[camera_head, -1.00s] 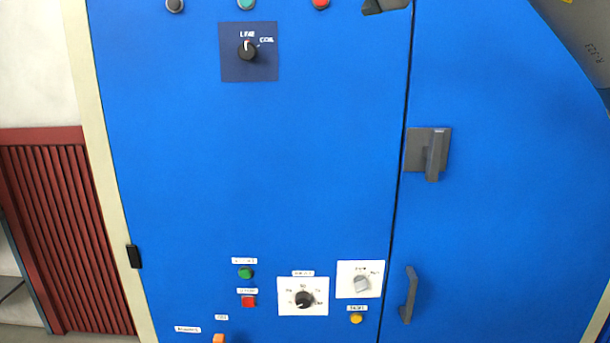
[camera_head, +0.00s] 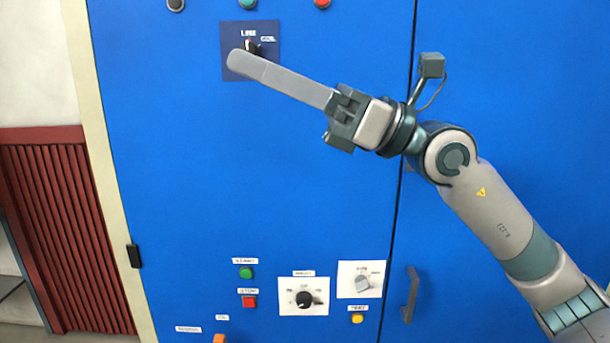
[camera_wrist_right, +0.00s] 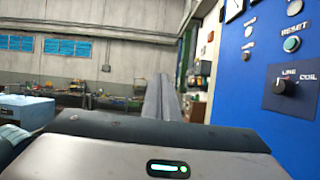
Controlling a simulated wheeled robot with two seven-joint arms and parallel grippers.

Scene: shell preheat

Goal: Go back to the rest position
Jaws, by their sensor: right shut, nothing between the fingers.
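My right gripper (camera_head: 240,62) reaches in from the right in the head view, its long fingers closed together with nothing between them. In the head view its fingertips overlap the dark plate (camera_head: 268,68) of the LINE/COIL selector and partly hide its black knob (camera_head: 251,46). In the right wrist view the shut fingers (camera_wrist_right: 161,95) point ahead into the room, and the selector knob (camera_wrist_right: 281,86) stands off to the right, apart from them. My left gripper is in neither view.
The blue cabinet (camera_head: 200,180) fills most of the head view. Low on it are a green button (camera_head: 246,272), a red button (camera_head: 249,301), a black dial (camera_head: 304,299), a grey selector (camera_head: 363,284) and a door handle (camera_head: 410,295). A red slatted panel (camera_head: 70,230) stands at left.

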